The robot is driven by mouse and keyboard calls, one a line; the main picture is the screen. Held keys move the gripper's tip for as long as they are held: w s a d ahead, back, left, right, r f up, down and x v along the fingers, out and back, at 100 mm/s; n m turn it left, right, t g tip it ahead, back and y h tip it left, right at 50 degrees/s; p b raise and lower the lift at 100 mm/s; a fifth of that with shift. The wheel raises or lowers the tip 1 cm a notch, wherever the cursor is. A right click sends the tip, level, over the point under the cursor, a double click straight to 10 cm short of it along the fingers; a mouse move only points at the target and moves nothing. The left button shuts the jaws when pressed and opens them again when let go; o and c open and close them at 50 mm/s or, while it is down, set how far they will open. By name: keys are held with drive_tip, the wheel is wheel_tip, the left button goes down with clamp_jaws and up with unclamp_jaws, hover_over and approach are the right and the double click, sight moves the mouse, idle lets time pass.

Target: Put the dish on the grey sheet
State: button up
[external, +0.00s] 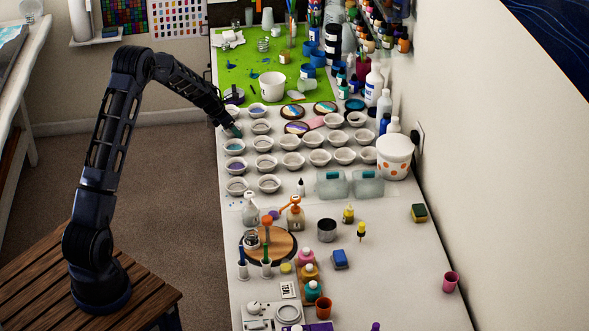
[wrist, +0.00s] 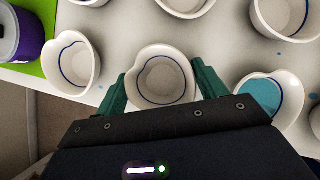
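A white dish (wrist: 163,78) with a thin blue line inside sits between the two teal fingers of my gripper (wrist: 160,88) in the wrist view. The fingers stand on either side of its rim, very close to it; I cannot tell if they touch. In the external view my gripper (external: 232,130) is low at the table's left edge, among the rows of white dishes, and largely hides this dish. A pale, light grey surface (wrist: 112,42) lies under the dishes; I cannot make out a separate grey sheet with certainty.
Similar dishes crowd close: an empty one (wrist: 71,66) at left and a teal-filled one (wrist: 262,98) at right. A green mat (external: 237,62) with a white tub (external: 272,86) lies beyond. Clear table (external: 400,270) shows at the front right.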

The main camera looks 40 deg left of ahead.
drive_tip(key=o, duration=0.4)
drive_tip(key=shift+c, duration=0.2)
drive_tip(key=shift+r, duration=0.1)
drive_tip(key=v, duration=1.2)
drive_tip(key=s+d+r+m, duration=0.8)
drive_tip(key=s+r, duration=0.2)
drive_tip(key=s, duration=0.2)
drive_tip(key=s+d+r+m, duration=0.75)
drive_tip(key=s+r, duration=0.25)
drive_tip(key=s, duration=0.2)
drive_tip(key=s+d+m+y, duration=0.1)
drive_tip(key=s+d+m, duration=0.1)
drive_tip(key=s+m, duration=0.6)
drive_tip(key=s+d+m+g+y, duration=0.1)
drive_tip(key=s+m, duration=0.7)
drive_tip(key=s, duration=1.4)
drive_tip(key=shift+d+f, duration=0.25)
drive_tip(key=shift+d, duration=0.3)
